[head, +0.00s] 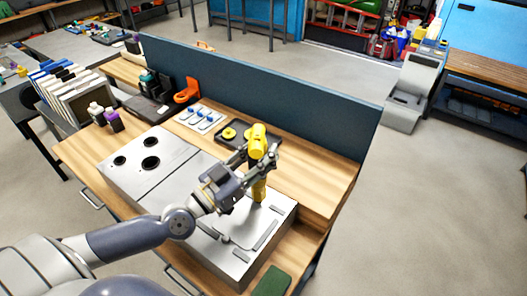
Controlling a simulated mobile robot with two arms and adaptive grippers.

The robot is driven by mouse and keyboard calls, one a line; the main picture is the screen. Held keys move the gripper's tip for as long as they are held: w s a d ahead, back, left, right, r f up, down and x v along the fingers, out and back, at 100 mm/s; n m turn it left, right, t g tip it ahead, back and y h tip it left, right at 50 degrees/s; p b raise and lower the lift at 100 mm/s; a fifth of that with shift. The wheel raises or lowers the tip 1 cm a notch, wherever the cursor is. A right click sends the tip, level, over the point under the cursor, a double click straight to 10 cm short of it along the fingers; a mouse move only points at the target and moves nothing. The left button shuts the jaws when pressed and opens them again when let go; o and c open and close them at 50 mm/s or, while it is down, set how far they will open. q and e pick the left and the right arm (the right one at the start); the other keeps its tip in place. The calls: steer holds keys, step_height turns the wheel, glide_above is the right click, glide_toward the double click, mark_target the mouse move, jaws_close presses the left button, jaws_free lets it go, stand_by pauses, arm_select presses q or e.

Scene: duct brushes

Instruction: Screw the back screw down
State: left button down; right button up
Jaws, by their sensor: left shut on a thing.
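My left gripper (262,163) is shut on a yellow power screwdriver (258,140). The screwdriver stands roughly upright, with its lower end (259,190) over the right part of the grey metal duct box (270,212), near that part's back edge. I cannot tell whether its tip touches the box. The back screw cannot be made out; the tool and gripper cover that area. My right gripper is not in view.
The left part of the metal box (172,148) has several round black openings. Behind it are a dark tray (268,148) with yellow parts, a white tray (213,121) with blue-topped items and an orange holder (187,90). A blue-grey partition (270,85) bounds the back. A green pad (271,281) lies at front right.

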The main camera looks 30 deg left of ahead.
mark_target(263, 134)
arm_select(q)
steer(key=shift+f, duration=0.4)
stand_by(0.3)
stand_by(1.2)
steer(key=shift+f+p, duration=0.3)
steer(key=shift+p, duration=0.55)
stand_by(1.1)
step_height(263, 134, up, 7)
steer(key=p, duration=0.8)
steer(key=shift+r, duration=0.15)
steer(key=shift+a, duration=0.1)
